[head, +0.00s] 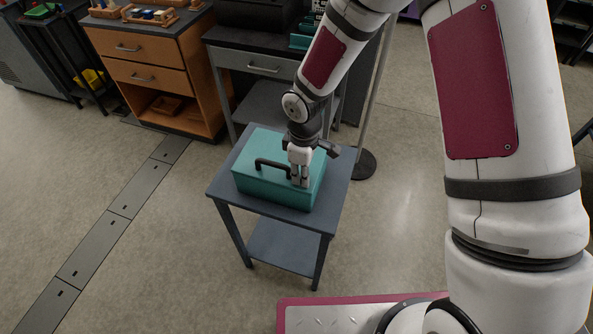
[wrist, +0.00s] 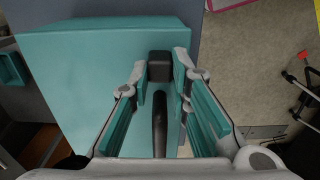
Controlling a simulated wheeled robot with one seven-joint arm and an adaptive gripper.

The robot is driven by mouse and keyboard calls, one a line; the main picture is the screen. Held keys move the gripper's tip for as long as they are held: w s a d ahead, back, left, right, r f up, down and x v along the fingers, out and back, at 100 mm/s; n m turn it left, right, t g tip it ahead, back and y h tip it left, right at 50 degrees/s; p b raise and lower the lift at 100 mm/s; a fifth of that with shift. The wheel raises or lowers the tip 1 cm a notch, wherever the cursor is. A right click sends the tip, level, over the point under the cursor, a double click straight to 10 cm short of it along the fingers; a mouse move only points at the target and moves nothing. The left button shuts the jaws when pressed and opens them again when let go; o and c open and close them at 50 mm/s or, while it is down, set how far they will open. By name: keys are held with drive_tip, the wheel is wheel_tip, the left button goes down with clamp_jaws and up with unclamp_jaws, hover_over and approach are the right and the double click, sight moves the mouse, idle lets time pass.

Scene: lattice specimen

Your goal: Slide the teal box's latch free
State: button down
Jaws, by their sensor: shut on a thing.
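The teal box (head: 268,188) stands closed on a small blue-grey table. A black bar handle (head: 272,165) lies along its lid. My gripper (head: 299,182) points down at the right end of the box, beside the handle. In the wrist view, the fingers of my gripper (wrist: 164,68) are closed around a dark block (wrist: 159,66), which looks like the latch. The handle (wrist: 160,125) runs between the finger links below it in the picture. The teal lid (wrist: 90,80) fills the left side. In the head view my fingers hide the block.
The table's top (head: 338,180) has narrow bare margins around the box. A wooden drawer cabinet (head: 150,70) and a grey workbench (head: 250,62) stand behind. A pole on a round black base (head: 364,164) stands close to the table's right.

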drive_tip(key=c, duration=1.5)
unclamp_jaws()
wheel_tip(320, 180, up, 12)
